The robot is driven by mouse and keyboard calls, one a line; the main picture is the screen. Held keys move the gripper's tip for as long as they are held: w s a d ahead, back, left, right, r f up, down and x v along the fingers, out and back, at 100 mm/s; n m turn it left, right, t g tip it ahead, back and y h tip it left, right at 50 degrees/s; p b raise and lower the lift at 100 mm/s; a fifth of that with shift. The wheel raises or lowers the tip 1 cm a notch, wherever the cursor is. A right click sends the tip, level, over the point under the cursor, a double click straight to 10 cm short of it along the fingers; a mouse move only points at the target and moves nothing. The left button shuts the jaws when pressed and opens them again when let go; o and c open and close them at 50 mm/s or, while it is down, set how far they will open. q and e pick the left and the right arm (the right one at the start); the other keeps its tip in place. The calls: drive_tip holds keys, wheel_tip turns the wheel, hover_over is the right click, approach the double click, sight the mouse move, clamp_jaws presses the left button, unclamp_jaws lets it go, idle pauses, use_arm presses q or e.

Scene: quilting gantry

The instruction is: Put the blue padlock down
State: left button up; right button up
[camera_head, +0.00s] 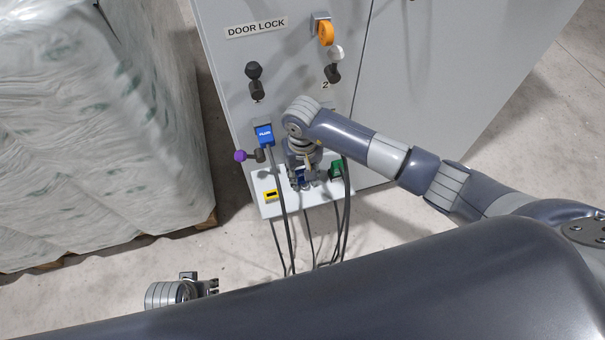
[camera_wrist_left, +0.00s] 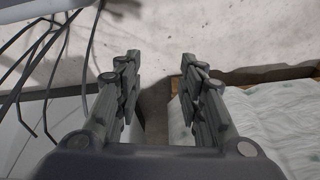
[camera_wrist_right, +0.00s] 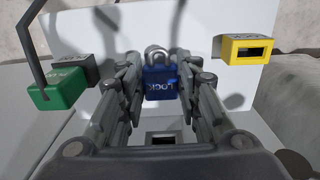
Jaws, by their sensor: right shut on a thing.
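The blue padlock (camera_wrist_right: 160,82) is between the fingertips of my right gripper (camera_wrist_right: 158,75), with its metal shackle pointing away from the wrist. In the head view my right gripper (camera_head: 302,183) is over the small white shelf (camera_head: 269,209) on the cabinet front, and a little blue shows between its fingers. I cannot tell whether the padlock touches the shelf. My left gripper (camera_wrist_left: 161,62) is open and empty above the floor; it also shows at the lower left of the head view (camera_head: 212,286).
The shelf carries a yellow block (camera_head: 271,195) and a green block (camera_head: 336,172). A blue plug (camera_head: 264,134) with a cable and a purple knob (camera_head: 240,156) are on the cabinet (camera_head: 290,60). Cables hang past the shelf. A wrapped pallet load (camera_head: 90,130) stands left.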

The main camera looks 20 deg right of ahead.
use_arm(q)
drive_tip(key=shift+b+v, duration=0.3)
drive_tip(key=shift+v, duration=0.7)
use_arm(e)
drive_tip(key=shift+f, duration=0.25)
drive_tip(key=shift+f, duration=0.1)
drive_tip(key=o, duration=1.1)
use_arm(q)
drive_tip(key=shift+w+r, duration=0.4)
drive_tip(key=shift+r, duration=0.2)
